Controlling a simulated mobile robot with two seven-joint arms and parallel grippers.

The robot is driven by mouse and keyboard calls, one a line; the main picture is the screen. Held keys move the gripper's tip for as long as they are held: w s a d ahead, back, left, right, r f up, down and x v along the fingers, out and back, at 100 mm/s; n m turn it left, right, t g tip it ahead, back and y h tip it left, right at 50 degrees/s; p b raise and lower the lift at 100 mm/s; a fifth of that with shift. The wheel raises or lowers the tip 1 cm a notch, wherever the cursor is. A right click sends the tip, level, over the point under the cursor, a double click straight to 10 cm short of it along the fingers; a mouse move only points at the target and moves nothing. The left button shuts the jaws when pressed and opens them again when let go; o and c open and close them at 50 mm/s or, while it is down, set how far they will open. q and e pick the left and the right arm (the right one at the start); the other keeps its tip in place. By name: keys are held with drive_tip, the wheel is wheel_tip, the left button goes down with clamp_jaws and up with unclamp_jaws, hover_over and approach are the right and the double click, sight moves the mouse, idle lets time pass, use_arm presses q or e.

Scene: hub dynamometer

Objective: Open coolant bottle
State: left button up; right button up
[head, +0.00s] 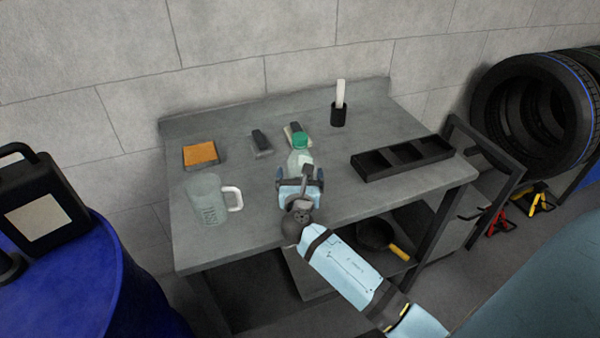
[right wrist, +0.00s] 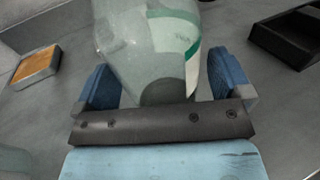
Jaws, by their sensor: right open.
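The coolant bottle (head: 299,159) is pale and translucent with a green cap (head: 300,140), and stands on the grey workbench (head: 330,205). The cap looks seated on the bottle. My right gripper (head: 300,176) is open at the near side of the bottle. In the right wrist view the bottle body (right wrist: 145,50), with a white and green label, lies between the two blue finger pads of the right gripper (right wrist: 163,82). A gap shows on the right side; contact on the left is unclear. The cap is outside the wrist view. My left gripper is not in view.
A clear jug (head: 205,198) and an orange-topped block (head: 201,154) stand left of the bottle. A dark-handled brush (head: 261,142) lies behind left. A black divided tray (head: 402,158) is to the right, a black cup (head: 338,114) at the back. A blue drum (head: 85,285) stands far left.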

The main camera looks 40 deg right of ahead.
drive_tip(key=c, duration=1.1)
drive_tip(key=shift+c, duration=0.2)
wheel_tip(320, 180, up, 19)
drive_tip(key=p, duration=0.4)
hover_over(300, 138)
drive_tip(key=shift+r, duration=0.1)
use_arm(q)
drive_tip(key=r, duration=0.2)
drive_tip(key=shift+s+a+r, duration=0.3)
use_arm(e)
drive_tip(key=shift+r, duration=0.45)
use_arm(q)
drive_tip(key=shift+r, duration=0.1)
use_arm(e)
drive_tip(key=o, duration=0.3)
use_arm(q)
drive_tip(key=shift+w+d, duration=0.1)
use_arm(e)
drive_tip(key=c, duration=0.5)
